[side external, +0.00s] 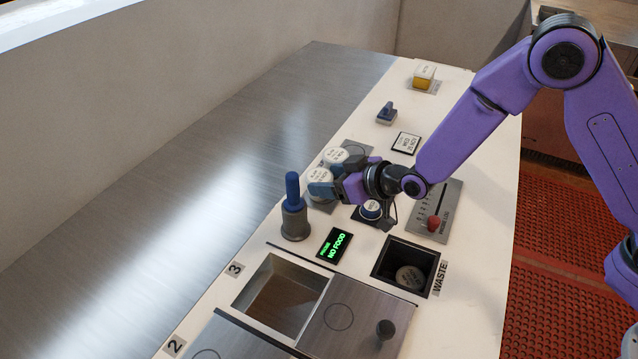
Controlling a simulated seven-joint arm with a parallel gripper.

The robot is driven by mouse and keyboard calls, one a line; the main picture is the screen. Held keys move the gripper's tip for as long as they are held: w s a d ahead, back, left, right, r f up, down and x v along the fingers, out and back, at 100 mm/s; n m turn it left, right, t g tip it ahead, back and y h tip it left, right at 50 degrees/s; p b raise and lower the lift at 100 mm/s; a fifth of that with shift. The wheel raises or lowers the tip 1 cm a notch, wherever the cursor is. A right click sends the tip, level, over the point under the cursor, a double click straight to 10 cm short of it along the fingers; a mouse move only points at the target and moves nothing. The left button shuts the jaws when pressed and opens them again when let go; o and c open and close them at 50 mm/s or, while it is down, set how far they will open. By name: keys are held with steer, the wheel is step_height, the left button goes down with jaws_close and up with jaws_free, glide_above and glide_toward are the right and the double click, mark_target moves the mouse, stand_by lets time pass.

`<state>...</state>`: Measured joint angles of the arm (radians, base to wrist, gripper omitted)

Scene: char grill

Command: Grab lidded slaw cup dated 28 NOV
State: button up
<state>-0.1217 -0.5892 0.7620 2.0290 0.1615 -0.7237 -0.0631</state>
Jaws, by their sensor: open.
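Two lidded cups with white printed tops stand on a grey plate left of my arm. The farther cup (335,155) and the nearer cup (319,177) are close together. The print on their lids is too small to read, so I cannot tell which is dated 28 NOV. My gripper (336,171) is open at the cups, one finger by the nearer cup and the other by the farther one. It partly hides the nearer cup, and I cannot tell whether it touches either. Another round lidded cup (410,278) lies in the waste bin (437,284).
A blue-handled tool stands in a grey holder (294,222) just left of my gripper. A display (337,246) reads "NO FOOD". A small date card (406,142), a blue knob (386,112), a yellow-and-white block (424,75) and a slider panel (436,211) sit around. An open well (245,297) is in front.

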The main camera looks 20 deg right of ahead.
mark_target(319, 176)
steer(key=shift+r+x, duration=0.15)
steer(key=shift+x, duration=1.15)
steer(key=shift+r+x, duration=0.15)
steer(key=shift+x, duration=1.1)
steer(key=shift+w+a, duration=0.1)
steer(key=shift+w, duration=0.05)
steer(key=c, duration=0.7)
